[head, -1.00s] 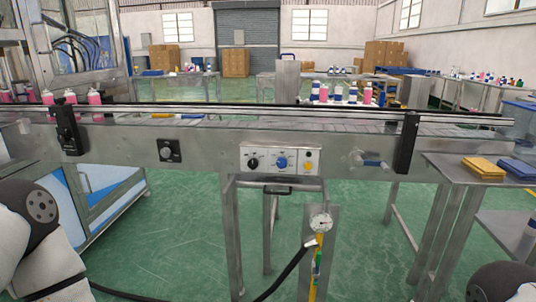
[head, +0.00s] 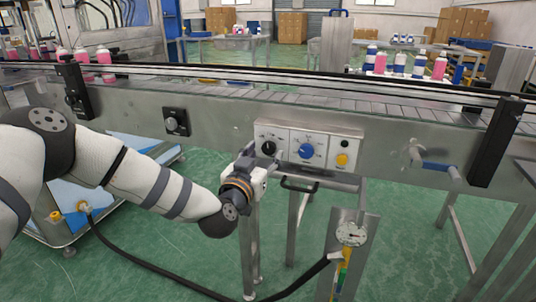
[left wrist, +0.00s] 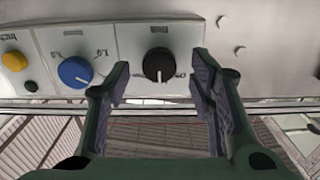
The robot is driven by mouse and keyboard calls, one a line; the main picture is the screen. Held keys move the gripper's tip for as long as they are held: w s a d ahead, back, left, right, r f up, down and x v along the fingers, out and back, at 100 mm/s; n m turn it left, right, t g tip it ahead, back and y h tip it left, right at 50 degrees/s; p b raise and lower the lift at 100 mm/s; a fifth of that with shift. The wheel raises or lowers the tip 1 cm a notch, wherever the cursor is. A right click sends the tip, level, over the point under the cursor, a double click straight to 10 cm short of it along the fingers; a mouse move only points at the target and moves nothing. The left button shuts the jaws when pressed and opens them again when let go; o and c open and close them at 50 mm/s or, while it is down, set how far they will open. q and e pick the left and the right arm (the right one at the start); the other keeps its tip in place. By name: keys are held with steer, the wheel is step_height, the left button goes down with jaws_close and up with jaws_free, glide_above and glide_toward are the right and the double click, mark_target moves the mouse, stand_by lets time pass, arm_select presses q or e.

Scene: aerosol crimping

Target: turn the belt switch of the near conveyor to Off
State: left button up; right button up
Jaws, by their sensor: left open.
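The near conveyor (head: 225,112) carries a switch panel on its front side. The panel has a black knob (head: 268,148), a blue knob (head: 306,151) and a yellow button (head: 342,159). Which knob is the belt switch cannot be read from the labels. My left gripper (head: 262,160) is open just below and in front of the black knob. In the left wrist view its fingers (left wrist: 160,78) stand on either side of the black knob (left wrist: 159,64), apart from it. The blue knob (left wrist: 75,72) is left of the fingers there. My right gripper is out of view.
A bar handle (head: 298,186) sits under the panel, close to my left gripper. A pressure gauge (head: 351,234) on a post and a black hose (head: 155,272) are below. A separate dark knob box (head: 175,122) is further left on the conveyor.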

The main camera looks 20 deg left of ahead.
mark_target(270, 147)
arm_select(q)
steer(key=shift+w, duration=1.15)
steer(key=c, duration=1.2)
steer(key=shift+o, duration=0.2)
steer(key=shift+n, duration=0.3)
steer(key=n, duration=0.9)
steer(key=shift+d+b, duration=0.1)
steer(key=shift+b, duration=0.2)
steer(key=shift+n, duration=0.3)
steer(key=o, duration=1.2)
steer(key=shift+c, duration=0.2)
